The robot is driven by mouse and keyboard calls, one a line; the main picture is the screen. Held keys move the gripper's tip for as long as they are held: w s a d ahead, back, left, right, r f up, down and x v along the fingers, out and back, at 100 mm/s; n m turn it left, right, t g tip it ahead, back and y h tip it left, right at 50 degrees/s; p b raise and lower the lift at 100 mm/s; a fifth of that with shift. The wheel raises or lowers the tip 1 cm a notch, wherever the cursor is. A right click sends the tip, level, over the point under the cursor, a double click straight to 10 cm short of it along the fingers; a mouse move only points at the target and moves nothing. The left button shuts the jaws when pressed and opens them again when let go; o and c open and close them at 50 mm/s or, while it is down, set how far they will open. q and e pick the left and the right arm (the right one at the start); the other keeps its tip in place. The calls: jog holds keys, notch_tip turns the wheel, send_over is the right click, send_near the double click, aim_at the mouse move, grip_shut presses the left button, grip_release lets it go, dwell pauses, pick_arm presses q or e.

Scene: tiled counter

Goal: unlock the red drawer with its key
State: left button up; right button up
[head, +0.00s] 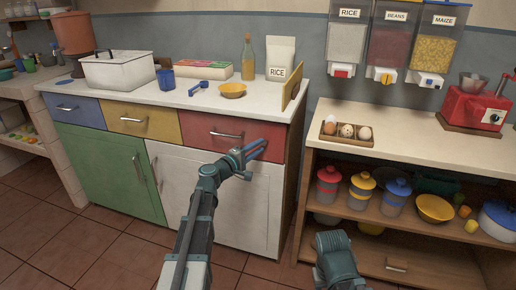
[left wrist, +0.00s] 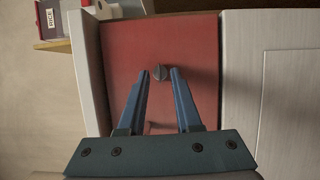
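The red drawer (head: 207,122) is closed, at the right end of the cabinet under the white counter, with a metal bar handle (head: 227,134). My left gripper (head: 256,149) is in front of its right part. In the left wrist view the red drawer front (left wrist: 190,40) fills the middle. A small grey rounded piece (left wrist: 159,73) with a ridge stands out from it, between the tips of my open left gripper (left wrist: 159,75). I cannot tell whether it is the key or the lock. Gaps show on both sides of it.
The blue drawer (head: 75,109) and yellow drawer (head: 143,121) are to the left, closed. A white door (head: 225,200) lies below the red drawer. A wooden board (head: 291,93) stands at the counter's right end. A shelf unit (head: 400,141) with an egg tray (head: 346,140) stands to the right.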

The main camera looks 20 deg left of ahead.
pick_arm(q)
jog(key=v, duration=1.3)
jog(key=shift+s, duration=0.2)
jog(key=shift+a, duration=0.1)
jog(key=s+d+f+m+g, duration=0.3)
jog(key=d+f+g, duration=0.1)
jog(key=d, duration=0.3)
jog(key=s+d+f+m+g+h, duration=0.1)
jog(key=s+d+f+m+g, duration=0.15)
jog(key=d+f+m, duration=0.35)
jog(key=s+d+f+m+g, duration=0.1)
jog(key=s+d+f+g, duration=0.2)
jog(key=d, duration=0.6)
jog(key=s+d+f+m+g+y, duration=0.1)
jog(key=s+f+m+g+y, duration=0.35)
jog(key=s, duration=0.25)
jog(key=s+d+f+m+g+y, duration=0.1)
jog(key=s+f+m+g+y, duration=0.2)
jog(key=s+f+y, duration=0.35)
notch_tip(320, 180, up, 36)
jog(key=s+h+p, duration=0.1)
jog(key=p, duration=3.2)
jog(key=shift+a+p, duration=0.2)
jog(key=shift+p, duration=0.2)
jog(key=shift+f+n, duration=0.15)
jog(key=shift+n, duration=0.1)
